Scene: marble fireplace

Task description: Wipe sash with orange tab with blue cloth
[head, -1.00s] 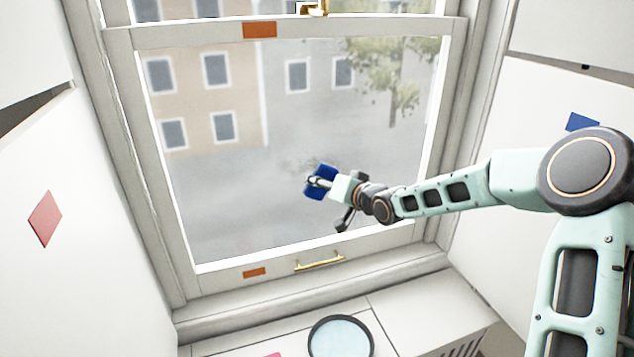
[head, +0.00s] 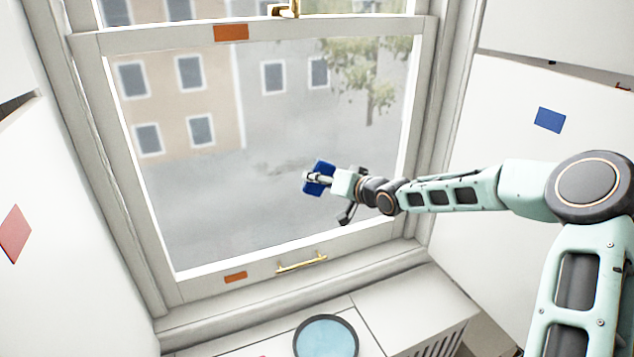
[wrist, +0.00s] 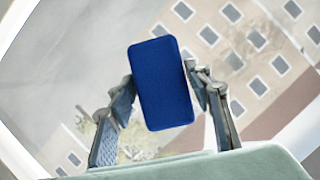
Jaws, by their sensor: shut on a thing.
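The lower window sash (head: 200,289) has a pale frame, an orange tab (head: 236,277) on its bottom rail and another orange tab (head: 231,33) on its top rail. A faint grey smudge (head: 285,168) shows on its glass, just left of and above my gripper. My gripper (head: 319,179) is shut on the blue cloth (head: 314,187), a folded pad, in front of the lower middle of the glass. In the wrist view the blue cloth (wrist: 161,84) sits between the two fingers (wrist: 160,95). I cannot tell whether it touches the glass.
A brass handle (head: 301,262) sticks out from the bottom rail, and a brass latch (head: 287,9) sits at the top. A round dark-rimmed dish or lens (head: 326,338) lies on the white ledge below. White side panels flank the window.

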